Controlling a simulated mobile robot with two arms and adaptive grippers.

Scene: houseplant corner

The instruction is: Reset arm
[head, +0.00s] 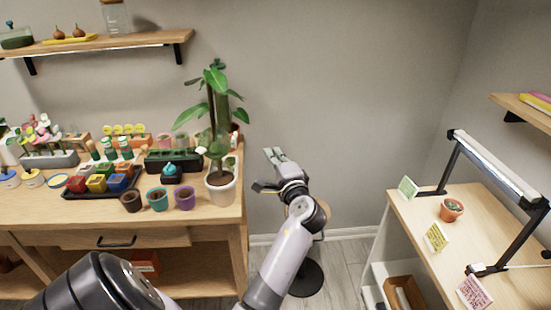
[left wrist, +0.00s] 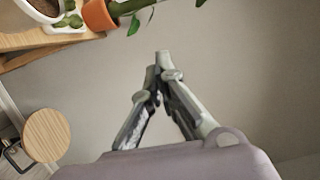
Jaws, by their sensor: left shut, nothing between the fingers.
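My left gripper (head: 268,169) is raised in front of the bare wall, just right of the plant table, holding nothing. In the left wrist view its fingers (left wrist: 161,66) come together at the tips, shut and empty against the plain wall. My left arm reaches up to it from the bottom of the head view. My right gripper is in neither view.
The wooden table (head: 220,222) at left bears a tall plant in a white pot (head: 221,190) at its right end, near my gripper. A round stool (left wrist: 46,135) stands behind my arm. A shelf unit with a lamp (head: 497,165) stands at right.

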